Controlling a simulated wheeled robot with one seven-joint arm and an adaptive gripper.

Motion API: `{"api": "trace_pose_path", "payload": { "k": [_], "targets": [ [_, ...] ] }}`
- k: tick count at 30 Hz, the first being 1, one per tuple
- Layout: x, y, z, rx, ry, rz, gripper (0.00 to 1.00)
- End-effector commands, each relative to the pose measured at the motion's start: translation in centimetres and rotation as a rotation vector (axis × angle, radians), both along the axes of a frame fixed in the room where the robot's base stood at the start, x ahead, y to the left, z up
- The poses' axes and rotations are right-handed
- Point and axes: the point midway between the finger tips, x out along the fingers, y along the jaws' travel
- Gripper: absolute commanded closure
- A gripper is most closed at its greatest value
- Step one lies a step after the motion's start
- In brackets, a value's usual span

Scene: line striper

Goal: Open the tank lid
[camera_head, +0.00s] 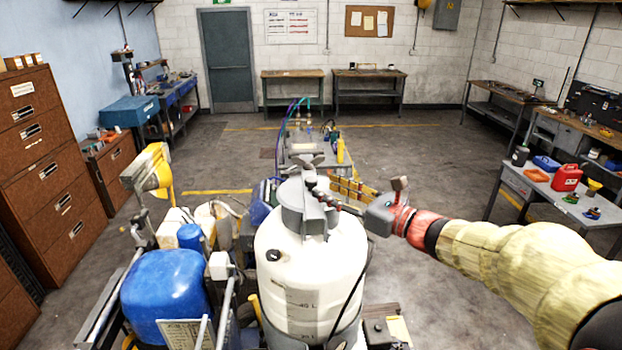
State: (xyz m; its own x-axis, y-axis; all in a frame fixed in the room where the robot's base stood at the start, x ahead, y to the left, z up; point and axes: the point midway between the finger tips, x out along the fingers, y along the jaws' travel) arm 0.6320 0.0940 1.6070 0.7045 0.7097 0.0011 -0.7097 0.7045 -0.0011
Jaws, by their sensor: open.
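The white tank (302,285) stands upright in the front middle, with litre marks on its side. Its grey lid (292,217) sits on top and appears closed, with a raised bar across it. My arm reaches in from the right.
A blue tank (166,292) and a yellow part (150,172) stand to the left on the machine. A table (548,192) with a red can (566,178) is at the right. Brown cabinets (38,160) line the left.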

Motion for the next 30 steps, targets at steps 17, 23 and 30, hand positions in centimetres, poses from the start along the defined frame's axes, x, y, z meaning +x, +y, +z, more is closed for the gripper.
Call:
{"api": "trace_pose_path", "payload": {
  "k": [17,23,30],
  "targets": [
    [4.4,4.5,0.0,-0.001,0.001,0.001,0.60],
    [4.4,4.4,0.0,-0.001,0.001,0.000,0.60],
    [4.4,4.4,0.0,0.000,0.001,0.000,0.73]
  ]
}}
